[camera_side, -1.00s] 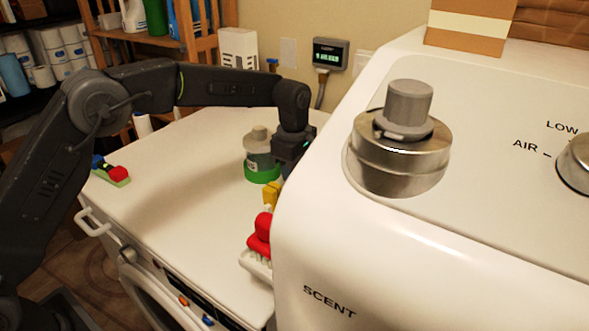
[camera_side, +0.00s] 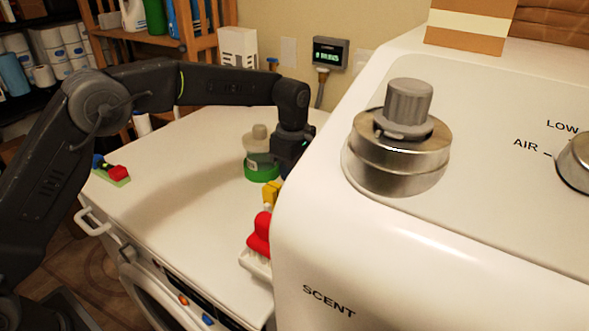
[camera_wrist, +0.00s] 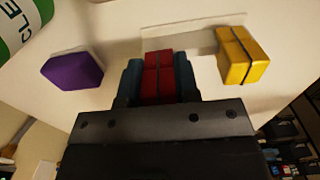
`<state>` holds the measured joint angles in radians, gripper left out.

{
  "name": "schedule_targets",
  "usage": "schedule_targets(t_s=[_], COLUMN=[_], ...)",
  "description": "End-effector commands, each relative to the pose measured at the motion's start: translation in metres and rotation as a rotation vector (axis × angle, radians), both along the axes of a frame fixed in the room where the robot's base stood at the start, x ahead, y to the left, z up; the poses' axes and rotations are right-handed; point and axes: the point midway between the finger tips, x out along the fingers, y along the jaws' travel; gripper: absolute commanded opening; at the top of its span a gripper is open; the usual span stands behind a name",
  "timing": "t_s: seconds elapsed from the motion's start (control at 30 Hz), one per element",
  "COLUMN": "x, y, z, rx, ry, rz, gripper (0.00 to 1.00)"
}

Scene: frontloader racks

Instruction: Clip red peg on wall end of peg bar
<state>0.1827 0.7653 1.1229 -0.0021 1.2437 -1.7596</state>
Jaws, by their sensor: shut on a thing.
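In the wrist view my gripper (camera_wrist: 159,80) is shut on a red peg (camera_wrist: 158,85), with a teal finger on each side. The red peg is at the left end of the pale peg bar (camera_wrist: 193,37), its far end overlapping the bar's edge in the picture. I cannot tell whether its jaws are around the bar. A yellow peg (camera_wrist: 237,57) is at the bar's right end; it also shows in the side view (camera_side: 272,190). In the side view my fingertips and the held peg are hidden behind the white machine's corner.
A purple block (camera_wrist: 72,70) lies left of the held peg. A red rounded object (camera_side: 262,235) sits nearer the front. The large white machine (camera_side: 330,260) blocks the right. The white top's middle (camera_side: 180,165) is clear.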

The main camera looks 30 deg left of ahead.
Motion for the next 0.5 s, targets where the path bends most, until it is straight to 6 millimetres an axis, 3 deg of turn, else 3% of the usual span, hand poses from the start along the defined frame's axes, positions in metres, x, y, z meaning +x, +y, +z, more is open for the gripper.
schedule_targets(t_s=[0.03,0.5], x=[-0.0056,-0.0051], y=[-0.0031,-0.0027], z=[-0.0094,0.0002], rx=[0.014,0.013], ry=[0.026,0.024], rz=[-0.020,-0.020], gripper=[0.07,0.07])
